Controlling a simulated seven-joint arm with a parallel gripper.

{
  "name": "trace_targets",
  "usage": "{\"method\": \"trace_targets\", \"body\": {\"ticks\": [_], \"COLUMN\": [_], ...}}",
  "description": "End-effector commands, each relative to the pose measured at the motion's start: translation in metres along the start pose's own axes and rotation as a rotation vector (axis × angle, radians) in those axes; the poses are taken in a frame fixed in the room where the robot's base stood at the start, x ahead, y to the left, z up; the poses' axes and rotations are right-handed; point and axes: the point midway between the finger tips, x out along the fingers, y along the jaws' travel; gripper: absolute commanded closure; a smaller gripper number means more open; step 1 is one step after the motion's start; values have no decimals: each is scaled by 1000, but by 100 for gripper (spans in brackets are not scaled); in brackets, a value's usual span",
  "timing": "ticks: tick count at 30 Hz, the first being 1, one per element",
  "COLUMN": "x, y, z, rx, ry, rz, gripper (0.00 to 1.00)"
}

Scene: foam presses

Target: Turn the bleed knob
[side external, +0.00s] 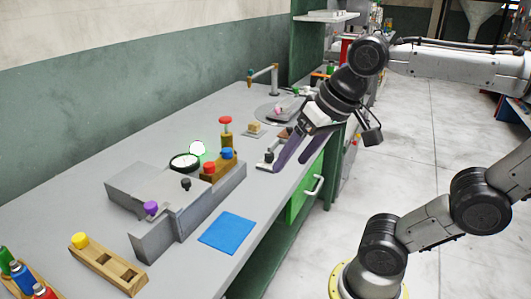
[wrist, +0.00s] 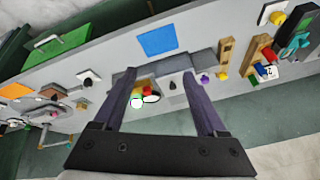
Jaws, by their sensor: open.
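A grey press block (side external: 140,180) stands on the bench, also in the wrist view (wrist: 201,60). It carries a purple knob (side external: 150,208), a small black knob (side external: 186,184) and a round white gauge (side external: 184,162). The purple knob (wrist: 205,78) and black knob (wrist: 172,86) also show in the wrist view. Red (side external: 209,168) and blue (side external: 227,153) knobs sit on a brown block at its right end. I cannot tell which is the bleed knob. My gripper (side external: 290,162) is open and empty above the bench's front edge, right of the press and apart from it.
A small plate with a black knob (side external: 268,157) lies close to my fingers. A tall red-topped post (side external: 225,120) and a glowing green-white lamp (side external: 197,148) stand behind the press. A blue mat (side external: 228,232) lies in front. A wooden block with a yellow knob (side external: 80,240) is left.

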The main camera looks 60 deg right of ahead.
Motion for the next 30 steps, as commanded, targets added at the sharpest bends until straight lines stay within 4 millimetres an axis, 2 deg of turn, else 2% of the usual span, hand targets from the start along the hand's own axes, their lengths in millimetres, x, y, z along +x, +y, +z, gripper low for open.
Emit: {"method": "trace_targets", "body": {"ticks": [3,7,11,14,18,22,27,30], "x": [-12,-15,-7,7,35,70,124,155], "y": [-7,-7,3,19,51,93,162,201], "z": [-45,-100,-156,-195,-243,-278,-304,-307], "rx": [167,370,564,702,882,1029,1177,1233], "ry": [-14,-35,-55,-70,-90,-115,-153,-179], "rz": [32,80,134,178,239,297,367,398], "gripper": [26,26,26,26,26,26,26,26]}}
